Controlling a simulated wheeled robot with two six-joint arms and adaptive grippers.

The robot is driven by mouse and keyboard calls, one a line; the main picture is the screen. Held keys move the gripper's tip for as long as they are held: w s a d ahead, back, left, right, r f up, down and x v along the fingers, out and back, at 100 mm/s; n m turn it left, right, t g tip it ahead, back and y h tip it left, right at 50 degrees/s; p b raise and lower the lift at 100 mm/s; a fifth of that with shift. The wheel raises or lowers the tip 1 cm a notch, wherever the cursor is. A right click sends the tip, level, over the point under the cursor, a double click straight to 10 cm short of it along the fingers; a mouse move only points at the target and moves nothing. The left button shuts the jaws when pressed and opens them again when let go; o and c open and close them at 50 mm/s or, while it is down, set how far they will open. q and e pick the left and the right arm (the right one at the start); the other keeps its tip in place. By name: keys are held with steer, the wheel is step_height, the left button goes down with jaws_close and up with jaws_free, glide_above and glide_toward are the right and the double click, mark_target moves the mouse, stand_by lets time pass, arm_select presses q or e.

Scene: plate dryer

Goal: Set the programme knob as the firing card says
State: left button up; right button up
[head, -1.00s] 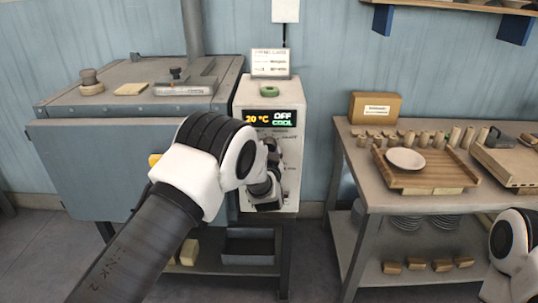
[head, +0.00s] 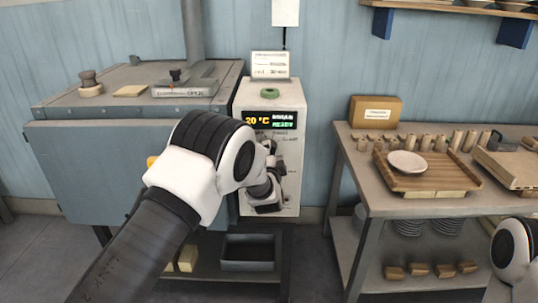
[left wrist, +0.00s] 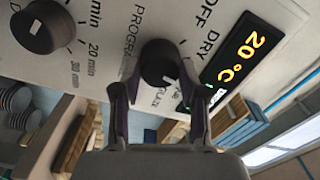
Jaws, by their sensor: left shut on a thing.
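The control box (head: 286,190) stands beside the blue-grey kiln. Its display (head: 270,120) reads 20 °C in amber; the green lower word looks like READY, and the word above it is unclear. The dark programme knob (left wrist: 158,62) is in the left wrist view, between the fingers of my left gripper (left wrist: 162,88), which is shut on it. OFF and DRY labels show beside the knob; the fingers partly cover other labels. In the head view my arm hides most of the knob. A white card (head: 270,64) stands on the box, its print too small to read. My right gripper is out of view.
A second dark knob (left wrist: 42,27) with minute marks sits beside the programme knob. The workbench (head: 375,196) at right holds a tray with a white bowl and several small pieces.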

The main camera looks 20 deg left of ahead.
arm_select(q)
steer(key=shift+m, duration=0.8)
steer(key=o, duration=1.1)
steer(key=shift+o, duration=0.2)
steer(key=shift+s, duration=0.1)
steer(key=v, duration=1.1)
steer(key=shift+s+d, duration=0.2)
steer(key=shift+s, duration=0.15)
